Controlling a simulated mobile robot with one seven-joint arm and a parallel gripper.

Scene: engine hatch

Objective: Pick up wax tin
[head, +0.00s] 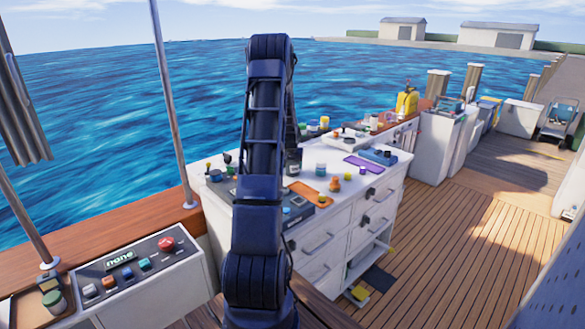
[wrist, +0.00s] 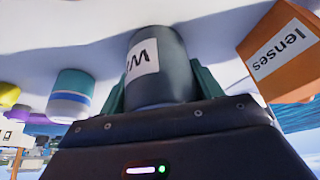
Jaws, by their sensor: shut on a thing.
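The wax tin (wrist: 168,80) is a dark grey cylinder with a white label, of which "WA" shows, in the middle of the wrist view. My gripper (wrist: 161,90) is shut on it, with a green finger at each side. The wrist picture looks upside down, with the white worktop along the top. I cannot tell whether the tin touches the worktop.
An orange box labelled "lenses" (wrist: 283,50) stands close to the right of the tin in the wrist view. A teal, white and blue jar (wrist: 71,95) is at the left. The white counter (head: 345,160) carries several small jars and trays. A control panel (head: 137,266) is at front left.

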